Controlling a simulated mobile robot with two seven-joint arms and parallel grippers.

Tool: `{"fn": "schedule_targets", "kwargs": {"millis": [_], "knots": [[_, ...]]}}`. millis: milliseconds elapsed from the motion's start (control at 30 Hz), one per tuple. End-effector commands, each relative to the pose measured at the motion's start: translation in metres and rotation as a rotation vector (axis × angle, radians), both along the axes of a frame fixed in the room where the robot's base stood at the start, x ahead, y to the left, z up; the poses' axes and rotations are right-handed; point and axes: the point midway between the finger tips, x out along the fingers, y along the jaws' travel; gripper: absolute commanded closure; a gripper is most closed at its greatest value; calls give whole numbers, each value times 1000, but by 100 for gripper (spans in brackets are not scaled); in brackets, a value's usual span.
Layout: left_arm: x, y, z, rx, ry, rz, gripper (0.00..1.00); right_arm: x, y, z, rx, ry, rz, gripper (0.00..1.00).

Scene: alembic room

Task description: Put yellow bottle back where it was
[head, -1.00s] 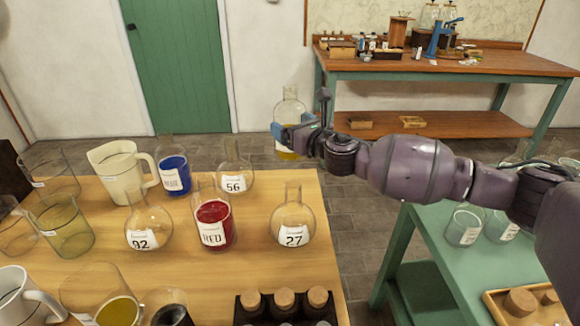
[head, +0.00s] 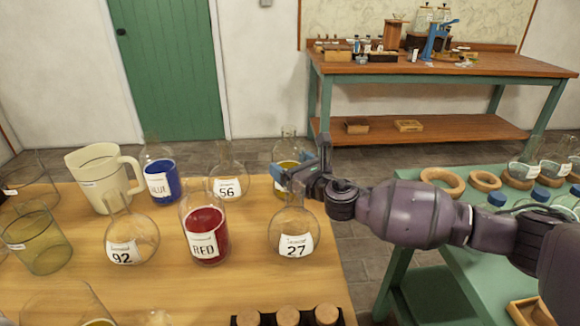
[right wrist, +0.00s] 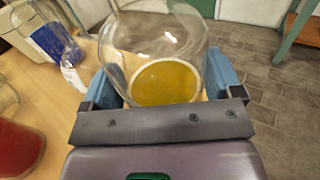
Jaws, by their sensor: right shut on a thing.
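In the right wrist view the flask (right wrist: 165,83) sits between the two blue fingers (right wrist: 165,78). I cannot tell whether its base touches the table. My left gripper is not in view.
Flask 27 (head: 293,235) stands just in front of the yellow bottle, and flask 56 (head: 227,185) to its left. The red (head: 205,235) and blue (head: 162,183) bottles stand further left. A green table (head: 440,255) with cork rings is at right.

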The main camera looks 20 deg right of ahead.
Motion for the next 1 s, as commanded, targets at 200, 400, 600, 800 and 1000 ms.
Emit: {"fn": "schedule_targets", "kwargs": {"millis": [200,400,600,800,1000], "knots": [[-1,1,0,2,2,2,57,0,0,6,1,-8,0,65],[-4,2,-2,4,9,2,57,0,0,0,0,-3,1,12],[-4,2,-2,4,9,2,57,0,0,0,0,-3,1,4],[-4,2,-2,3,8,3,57,0,0,4,-1,-4,1,4],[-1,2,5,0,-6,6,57,-18,-6,5,-1,-4,1,4]]}}
